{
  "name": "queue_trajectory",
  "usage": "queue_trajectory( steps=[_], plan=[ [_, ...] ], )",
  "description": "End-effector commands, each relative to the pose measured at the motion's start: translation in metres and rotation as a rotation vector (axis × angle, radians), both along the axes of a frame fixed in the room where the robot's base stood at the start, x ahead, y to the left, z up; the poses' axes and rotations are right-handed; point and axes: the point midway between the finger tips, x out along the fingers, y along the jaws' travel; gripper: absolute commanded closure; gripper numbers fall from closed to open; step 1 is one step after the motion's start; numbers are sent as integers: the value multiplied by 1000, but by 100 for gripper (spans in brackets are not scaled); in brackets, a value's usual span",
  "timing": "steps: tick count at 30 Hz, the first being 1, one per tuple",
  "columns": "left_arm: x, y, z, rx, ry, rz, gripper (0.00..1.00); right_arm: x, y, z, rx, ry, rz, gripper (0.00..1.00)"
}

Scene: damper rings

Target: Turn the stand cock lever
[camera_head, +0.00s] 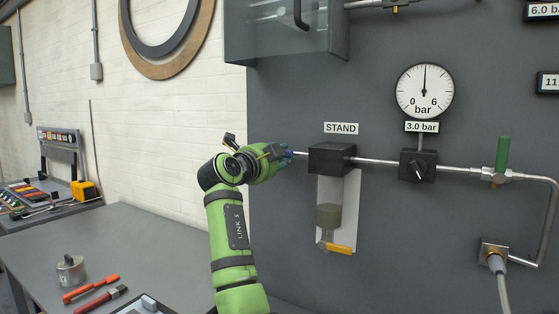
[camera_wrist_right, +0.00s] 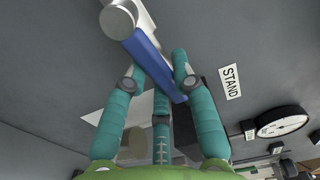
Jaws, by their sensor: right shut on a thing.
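The stand cock lever is a blue bar (camera_wrist_right: 150,58) on a silver valve body (camera_wrist_right: 118,20) in the right wrist view. My right gripper (camera_wrist_right: 162,68) has its teal fingers shut on this blue lever, with fingers on both sides of it. In the head view my right gripper (camera_head: 287,156) is at the left end of the pipe, left of the black block (camera_head: 331,158) under the STAND label (camera_head: 341,128). There the lever is mostly hidden by the fingers. My left gripper is in neither view.
Right of the block are a pressure gauge (camera_head: 425,91), a black knob (camera_head: 417,166) and an upright green lever (camera_head: 503,154). A bowl with a yellow lever (camera_head: 339,248) hangs below. A bench (camera_head: 150,240) with tools stands at the left. A glass-fronted cabinet (camera_head: 285,35) is above.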

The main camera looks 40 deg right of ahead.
Motion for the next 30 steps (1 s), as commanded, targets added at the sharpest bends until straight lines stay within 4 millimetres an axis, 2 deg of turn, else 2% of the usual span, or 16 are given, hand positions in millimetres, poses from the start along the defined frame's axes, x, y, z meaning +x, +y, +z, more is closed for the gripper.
queue_trajectory(
  steps=[20,21,22,30],
  plan=[
    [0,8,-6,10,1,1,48,0,0,-6,34,-66,1,100],
    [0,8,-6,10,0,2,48,1,0,-6,34,-66,2,58],
    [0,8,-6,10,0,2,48,1,0,-6,34,-66,2,48],
    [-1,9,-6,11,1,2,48,0,0,-5,29,-63,1,48]
  ],
)
